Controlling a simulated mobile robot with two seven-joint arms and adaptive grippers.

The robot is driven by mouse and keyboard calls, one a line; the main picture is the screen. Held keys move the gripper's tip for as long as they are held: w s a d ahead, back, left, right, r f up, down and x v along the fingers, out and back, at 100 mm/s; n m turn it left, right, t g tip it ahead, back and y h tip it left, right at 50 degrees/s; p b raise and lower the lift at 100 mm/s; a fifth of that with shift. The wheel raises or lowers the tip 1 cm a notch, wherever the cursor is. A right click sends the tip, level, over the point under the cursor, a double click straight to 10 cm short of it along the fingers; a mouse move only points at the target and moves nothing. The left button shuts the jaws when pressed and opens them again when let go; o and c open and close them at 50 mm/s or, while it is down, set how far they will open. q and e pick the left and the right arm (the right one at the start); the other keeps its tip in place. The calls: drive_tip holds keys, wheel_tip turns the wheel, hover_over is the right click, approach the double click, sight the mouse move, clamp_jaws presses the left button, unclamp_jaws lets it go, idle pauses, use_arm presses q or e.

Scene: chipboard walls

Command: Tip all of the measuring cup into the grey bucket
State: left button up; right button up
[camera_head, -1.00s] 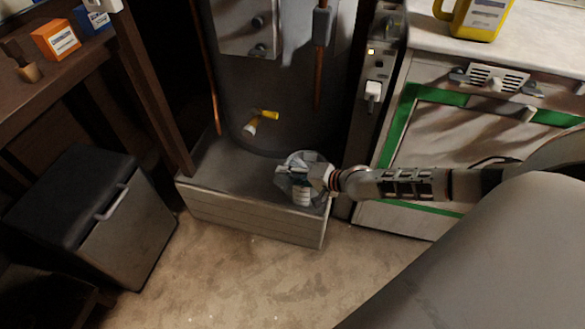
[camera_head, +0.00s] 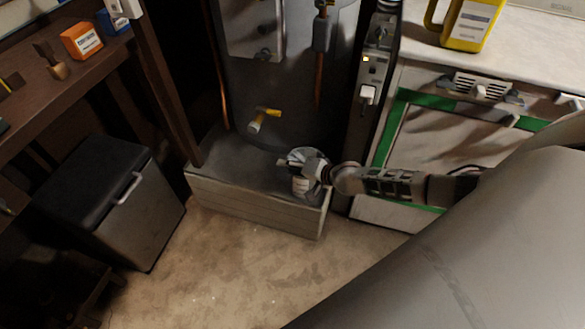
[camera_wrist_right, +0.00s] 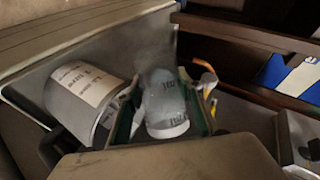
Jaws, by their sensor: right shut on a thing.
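The grey bucket (camera_head: 302,188) stands on the wooden plinth under the boiler in the head view, a pale label on its side. My right gripper (camera_head: 292,163) is just over it and hides part of its opening. In the right wrist view the bucket (camera_wrist_right: 85,97) is on the left, with its label facing me. There my right gripper (camera_wrist_right: 165,112) is shut on the clear measuring cup (camera_wrist_right: 166,105), which has dark markings and sits beside the bucket in the picture. The cup's exact tilt and contents cannot be told. My left gripper is not in view.
The plinth (camera_head: 245,205) has a raised front board. A yellow-handled valve (camera_head: 264,119) sticks out from the boiler (camera_head: 285,85) behind. A black-lidded box (camera_head: 105,200) stands on the floor at left. A yellow jug (camera_head: 470,22) is on the worktop at right.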

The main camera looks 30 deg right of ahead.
drive_tip(key=shift+w+a+r+n+h+p, duration=0.15)
drive_tip(key=shift+r+n+h+p, duration=0.45)
drive_tip(key=shift+p, duration=1.7)
drive_tip(key=shift+r, duration=0.25)
drive_tip(key=shift+f, duration=0.15)
use_arm(q)
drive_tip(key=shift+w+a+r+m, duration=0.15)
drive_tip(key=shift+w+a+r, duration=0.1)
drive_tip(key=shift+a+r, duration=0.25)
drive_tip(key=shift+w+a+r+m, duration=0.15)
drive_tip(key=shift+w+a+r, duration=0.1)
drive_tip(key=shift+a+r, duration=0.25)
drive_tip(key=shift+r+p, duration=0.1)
drive_tip(key=shift+p, duration=0.2)
